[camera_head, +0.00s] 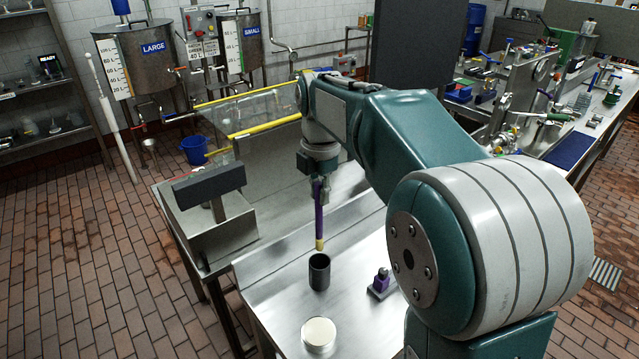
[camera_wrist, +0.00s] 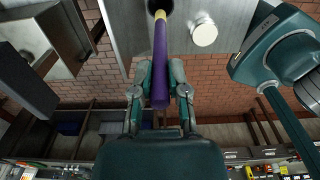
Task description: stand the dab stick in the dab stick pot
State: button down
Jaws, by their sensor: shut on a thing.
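The dab stick (camera_head: 320,215) is purple with a yellow lower end. My gripper (camera_head: 319,182) is shut on its upper part and holds it nearly upright. The dab stick also shows in the wrist view (camera_wrist: 161,62), between the two fingers of my gripper (camera_wrist: 160,95). The dab stick pot (camera_head: 319,275) is a dark, open cylinder standing on the steel table. In the head view the yellow end appears just above the pot's rim. In the wrist view the pot (camera_wrist: 168,5) is cut off by the top edge, behind the yellow end.
A round white-topped thing (camera_head: 318,334) stands in front of the pot on the steel table (camera_head: 275,285). A dark box-like head on a stand (camera_head: 209,182) is at left.

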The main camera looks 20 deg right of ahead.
aim_at(320, 182)
jog(key=shift+f, duration=4.45)
jog(key=c, duration=0.5)
grip_release()
jog(key=shift+c, duration=0.2)
notch_tip(320, 182, up, 12)
jog(key=shift+w+f, duration=0.1)
jog(key=shift+f, duration=0.1)
jog(key=shift+r, duration=0.15)
